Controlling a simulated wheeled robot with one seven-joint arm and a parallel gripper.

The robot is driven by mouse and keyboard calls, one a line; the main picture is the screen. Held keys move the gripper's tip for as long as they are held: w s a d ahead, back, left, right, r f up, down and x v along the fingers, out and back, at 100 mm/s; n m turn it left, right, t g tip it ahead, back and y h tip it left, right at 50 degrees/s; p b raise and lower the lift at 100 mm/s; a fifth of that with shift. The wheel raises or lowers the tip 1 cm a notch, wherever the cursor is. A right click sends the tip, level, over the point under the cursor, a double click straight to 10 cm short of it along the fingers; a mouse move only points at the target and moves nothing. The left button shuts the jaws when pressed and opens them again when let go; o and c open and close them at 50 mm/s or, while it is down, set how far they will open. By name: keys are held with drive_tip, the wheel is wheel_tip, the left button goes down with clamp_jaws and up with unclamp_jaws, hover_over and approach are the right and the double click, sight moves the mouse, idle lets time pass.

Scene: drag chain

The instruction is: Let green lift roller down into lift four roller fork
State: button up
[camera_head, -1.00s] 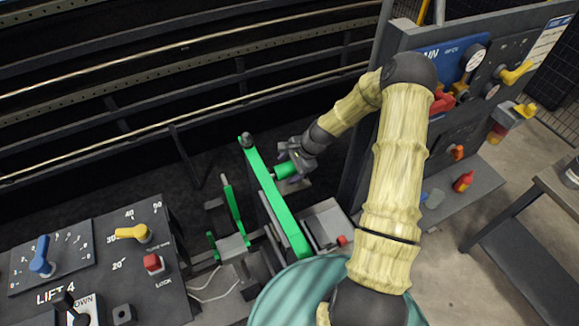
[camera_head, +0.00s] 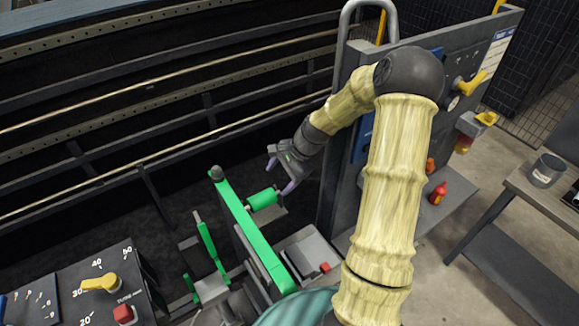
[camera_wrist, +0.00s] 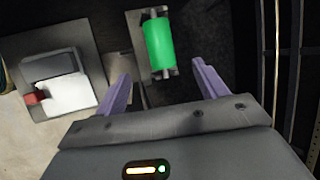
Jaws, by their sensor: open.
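The green lift roller (camera_head: 263,199) is a short green cylinder beside the long green arm (camera_head: 248,232) in the head view. In the wrist view the roller (camera_wrist: 158,44) lies beyond my fingertips, with grey pin ends showing, over a grey plate. It appears seated in a bracket there, but the fork's prongs are hard to make out. My gripper (camera_head: 281,173) is open and empty, above and to the right of the roller, apart from it. In the wrist view its two purple fingers (camera_wrist: 161,82) are spread, with the roller ahead between their lines.
A grey box with a red button (camera_head: 325,267) stands right of the green arm. A control panel with a yellow knob (camera_head: 102,283) is at the lower left. A grey upright panel (camera_head: 345,130) stands close to my arm on the right. Dark rails run behind.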

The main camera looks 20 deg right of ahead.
drive_tip(key=v, duration=0.5)
drive_tip(key=shift+s+d+r+b, duration=0.1)
drive_tip(key=shift+r+b, duration=0.2)
drive_tip(key=shift+b, duration=0.05)
idle(0.6)
drive_tip(key=s+a+r+n+h, duration=0.2)
drive_tip(key=s+a+n, duration=0.2)
drive_tip(key=s+n, duration=0.3)
drive_tip(key=s+a+r+n+h, duration=0.1)
drive_tip(key=s+a+n+h, duration=0.2)
drive_tip(key=s+n, duration=0.5)
drive_tip(key=s+a, duration=0.1)
drive_tip(key=s, duration=0.1)
drive_tip(key=shift+s+r, duration=0.35)
drive_tip(key=shift+r, duration=0.05)
drive_tip(key=shift+c, duration=0.2)
